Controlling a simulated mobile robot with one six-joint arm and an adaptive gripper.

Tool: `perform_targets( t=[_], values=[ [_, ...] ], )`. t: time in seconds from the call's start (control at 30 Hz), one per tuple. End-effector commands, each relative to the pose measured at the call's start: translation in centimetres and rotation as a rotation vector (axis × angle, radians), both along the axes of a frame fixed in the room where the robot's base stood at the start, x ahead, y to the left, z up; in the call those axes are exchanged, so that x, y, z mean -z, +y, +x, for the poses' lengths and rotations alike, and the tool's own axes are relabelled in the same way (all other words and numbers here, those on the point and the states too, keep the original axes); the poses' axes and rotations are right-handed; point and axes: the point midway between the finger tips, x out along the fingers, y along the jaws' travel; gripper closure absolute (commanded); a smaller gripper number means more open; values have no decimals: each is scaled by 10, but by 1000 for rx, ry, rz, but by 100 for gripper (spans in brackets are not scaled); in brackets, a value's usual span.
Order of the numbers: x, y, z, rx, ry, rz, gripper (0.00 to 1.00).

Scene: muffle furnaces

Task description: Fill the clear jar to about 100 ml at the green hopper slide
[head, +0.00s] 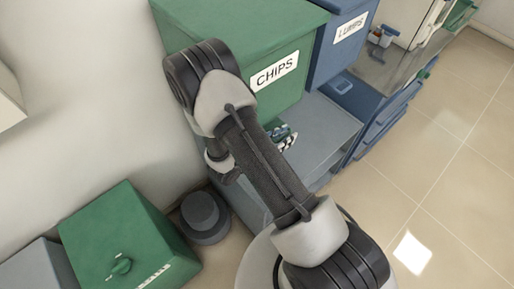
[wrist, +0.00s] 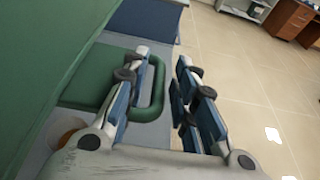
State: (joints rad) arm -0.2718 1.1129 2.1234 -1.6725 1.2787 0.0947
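The green hopper (head: 245,40) labelled CHIPS stands in the upper middle of the head view, partly behind my arm. In the wrist view its green slide (wrist: 85,92) has a loop handle (wrist: 157,85). My gripper (wrist: 163,60) is open, and the bar of the handle lies between its fingers, closer to the left one. I cannot tell whether they touch. In the head view my arm hides the gripper. A clear jar is not recognisable in either view. A brownish round thing (wrist: 65,131), partly hidden at the lower left of the wrist view, is unclear.
A blue hopper (head: 340,30) labelled LUMPS stands right of the green one, above blue drawers (head: 390,125). A green box (head: 115,240) with a knob and a dark round container (head: 204,215) are lower left. The tiled floor (head: 450,190) at right is clear.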

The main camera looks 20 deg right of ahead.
Motion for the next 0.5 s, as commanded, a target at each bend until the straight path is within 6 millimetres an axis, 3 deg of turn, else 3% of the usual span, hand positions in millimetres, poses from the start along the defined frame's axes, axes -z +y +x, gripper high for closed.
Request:
perform_targets(
  t=[0.23, 0.5],
  values=[
    [-4, 11, 3, -11, -11, 3, 66],
    [-20, 60, -16, -14, -10, 4, 66]
  ],
)
